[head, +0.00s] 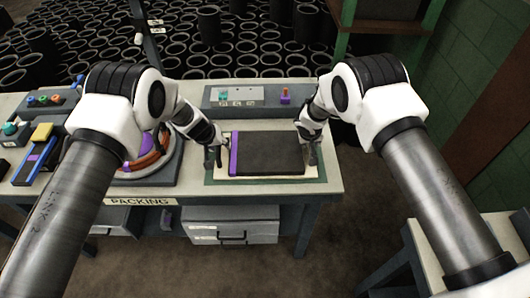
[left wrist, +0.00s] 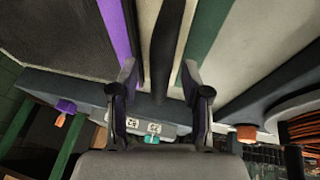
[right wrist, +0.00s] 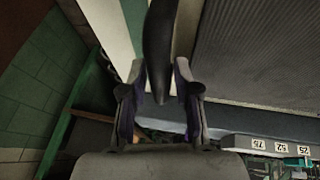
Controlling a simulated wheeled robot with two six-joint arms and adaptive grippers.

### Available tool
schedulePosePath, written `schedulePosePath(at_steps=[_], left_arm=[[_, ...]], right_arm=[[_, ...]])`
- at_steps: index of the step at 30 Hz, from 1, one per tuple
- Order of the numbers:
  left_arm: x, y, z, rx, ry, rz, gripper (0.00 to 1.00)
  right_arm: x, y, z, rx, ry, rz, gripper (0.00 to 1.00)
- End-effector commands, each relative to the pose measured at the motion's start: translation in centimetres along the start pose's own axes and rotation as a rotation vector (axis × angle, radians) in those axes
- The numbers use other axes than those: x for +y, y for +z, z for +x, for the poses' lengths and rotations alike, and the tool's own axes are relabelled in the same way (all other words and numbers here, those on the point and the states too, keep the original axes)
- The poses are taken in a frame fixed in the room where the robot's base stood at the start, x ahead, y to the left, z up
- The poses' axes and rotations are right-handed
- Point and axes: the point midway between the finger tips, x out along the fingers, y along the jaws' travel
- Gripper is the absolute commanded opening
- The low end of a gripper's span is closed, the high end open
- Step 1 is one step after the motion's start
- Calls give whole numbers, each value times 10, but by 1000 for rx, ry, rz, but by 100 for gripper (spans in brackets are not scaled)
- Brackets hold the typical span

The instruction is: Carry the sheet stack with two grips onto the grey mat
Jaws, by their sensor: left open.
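The sheet stack (head: 268,153) is a dark, flat, ribbed block with a purple strip (head: 234,154) along its left edge. It lies on a pale mat with a green border (head: 265,183). My left gripper (head: 217,156) is open beside the purple edge; the left wrist view shows the purple strip (left wrist: 116,30) outside its fingers. My right gripper (head: 311,154) is at the stack's right edge, its fingers apart in the right wrist view (right wrist: 159,75). The ribbed stack (right wrist: 255,50) lies to the right there. A dark tapered shape I cannot identify shows between the fingers in each wrist view.
A grey panel (head: 235,96) with small items stands behind the stack. A tray with coloured rings (head: 150,160) is at the left. Drawers (head: 233,232) hang under the bench. A green post (head: 342,40) and many black sleeves (head: 240,50) are behind.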

Motion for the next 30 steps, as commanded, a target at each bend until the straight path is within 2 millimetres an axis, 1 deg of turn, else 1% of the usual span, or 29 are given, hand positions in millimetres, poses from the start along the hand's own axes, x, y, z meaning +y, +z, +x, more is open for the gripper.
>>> schedulePosePath(at_steps=[5,6,8,9,10,17,22,26,30], left_arm=[[0,0,0,0,0,0,48],[0,0,0,0,0,0,40],[0,0,0,0,0,0,19],[0,0,0,0,0,0,5],[0,0,0,0,0,0,0],[0,0,0,0,0,0,0],[1,-3,-5,2,0,0,0],[4,-8,-17,2,0,0,0],[7,-15,-34,2,0,0,0]], right_arm=[[0,0,0,0,0,0,31],[0,0,0,0,0,0,24],[0,0,0,1,0,0,3],[0,0,0,1,0,0,0],[0,0,0,1,0,0,0],[0,-1,-1,1,0,-1,0],[1,-4,-6,4,0,0,0],[3,-9,-18,4,0,0,0],[7,-16,-34,4,-1,0,0]])
